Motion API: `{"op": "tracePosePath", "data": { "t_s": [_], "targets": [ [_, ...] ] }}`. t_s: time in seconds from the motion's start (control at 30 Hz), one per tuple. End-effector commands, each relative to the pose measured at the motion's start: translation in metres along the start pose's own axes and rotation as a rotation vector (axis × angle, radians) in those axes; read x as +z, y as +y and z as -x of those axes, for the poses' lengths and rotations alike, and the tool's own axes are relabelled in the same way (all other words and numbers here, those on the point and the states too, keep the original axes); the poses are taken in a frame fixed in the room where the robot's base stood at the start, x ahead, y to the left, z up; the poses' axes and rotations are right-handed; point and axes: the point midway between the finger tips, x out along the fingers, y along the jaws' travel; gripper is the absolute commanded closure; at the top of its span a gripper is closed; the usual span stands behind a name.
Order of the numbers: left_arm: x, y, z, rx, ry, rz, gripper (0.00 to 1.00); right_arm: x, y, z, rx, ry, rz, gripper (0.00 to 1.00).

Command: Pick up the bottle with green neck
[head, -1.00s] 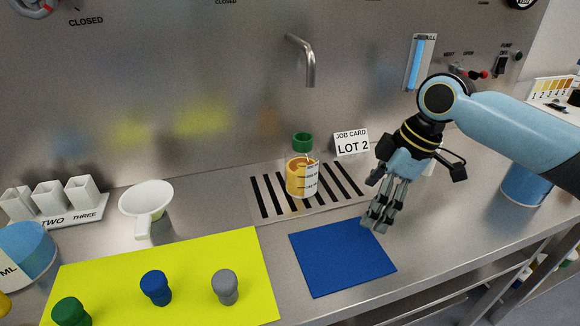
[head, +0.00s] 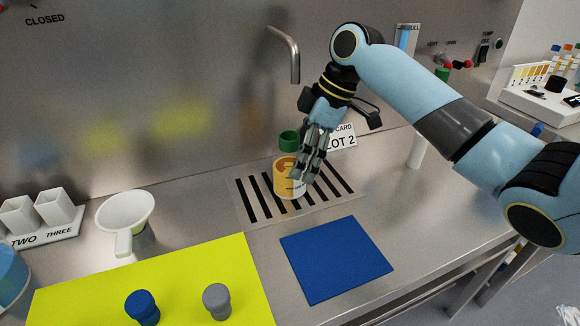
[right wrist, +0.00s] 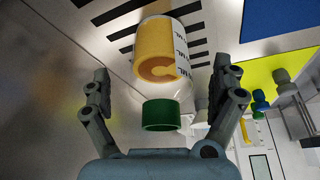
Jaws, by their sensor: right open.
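The bottle with green neck stands upright on the slotted drain grate in the head view. Its amber-filled body (head: 284,176) carries a white printed label, and its green neck ring (head: 289,140) sits above clear glass. My right gripper (head: 307,172) is in front of and to the right of the bottle, covering part of its label. In the right wrist view, the open fingers (right wrist: 162,80) spread to either side of the amber body (right wrist: 155,50) and green neck (right wrist: 160,115). I cannot tell whether a finger touches it. My left gripper is not in view.
A job card (head: 342,137) stands behind my right gripper, and a tap (head: 292,50) hangs above the grate (head: 247,199). A blue mat (head: 336,258) lies clear in front. A yellow mat (head: 170,270) holds blue and grey stoppers. A white funnel (head: 125,215) stands left.

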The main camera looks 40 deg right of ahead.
Motion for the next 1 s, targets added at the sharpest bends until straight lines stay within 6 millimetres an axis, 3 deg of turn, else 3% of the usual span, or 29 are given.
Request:
{"op": "tracePosePath", "data": {
  "t_s": [0.03, 0.23, 0.5, 0.9, 1.0],
  "targets": [
    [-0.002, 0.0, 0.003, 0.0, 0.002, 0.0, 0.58, -0.013, -0.001, -0.002, -0.002, 0.007, 0.001, 0.06],
    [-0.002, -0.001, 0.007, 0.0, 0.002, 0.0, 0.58, -0.009, -0.001, -0.029, -0.003, 0.0, 0.0, 0.06],
    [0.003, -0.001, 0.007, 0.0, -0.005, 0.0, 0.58, -0.009, 0.0, -0.033, 0.001, 0.0, 0.001, 0.06],
    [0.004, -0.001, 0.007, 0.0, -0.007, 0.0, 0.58, -0.008, -0.001, -0.033, 0.0, -0.001, 0.001, 0.58],
    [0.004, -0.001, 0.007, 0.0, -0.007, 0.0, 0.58, -0.008, -0.001, -0.033, 0.0, -0.001, 0.001, 0.67]
  ]
}}
